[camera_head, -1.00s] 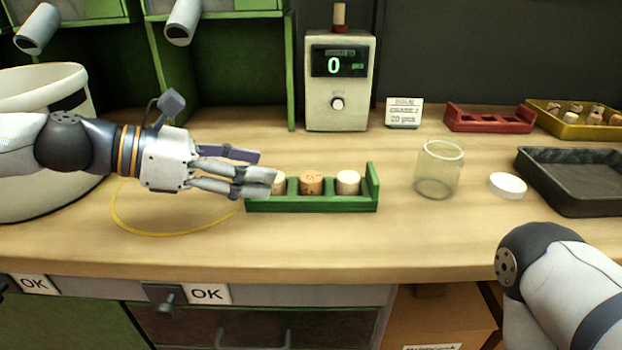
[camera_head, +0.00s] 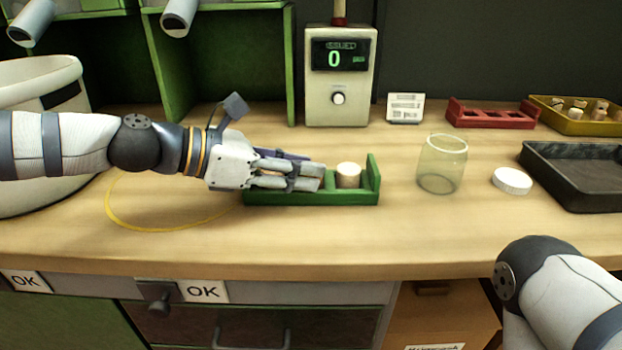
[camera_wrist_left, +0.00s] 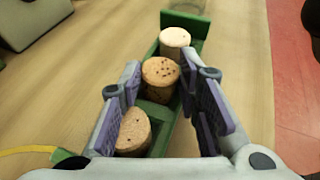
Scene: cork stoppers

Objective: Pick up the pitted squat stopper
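The pitted squat stopper (camera_wrist_left: 160,76), a light brown cork with dark pits on top, stands in the middle of the green rack (camera_head: 366,196). In the head view my left gripper's fingers mostly hide it. My left gripper (camera_head: 314,170) reaches along the rack from the left. In the left wrist view its open fingers (camera_wrist_left: 160,88) lie on either side of the pitted stopper; I cannot tell whether they touch it. A paler stopper (camera_head: 348,175) stands at the rack's right end. Another brown stopper (camera_wrist_left: 134,130) is nearer the palm. My right gripper is out of view.
A glass jar (camera_head: 442,165) and a white lid (camera_head: 512,181) stand right of the rack. A dark tray (camera_head: 580,185), a red rack (camera_head: 492,115) and a yellow tray of corks (camera_head: 560,122) are farther right. A counter device (camera_head: 338,112) stands behind. The front bench strip is clear.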

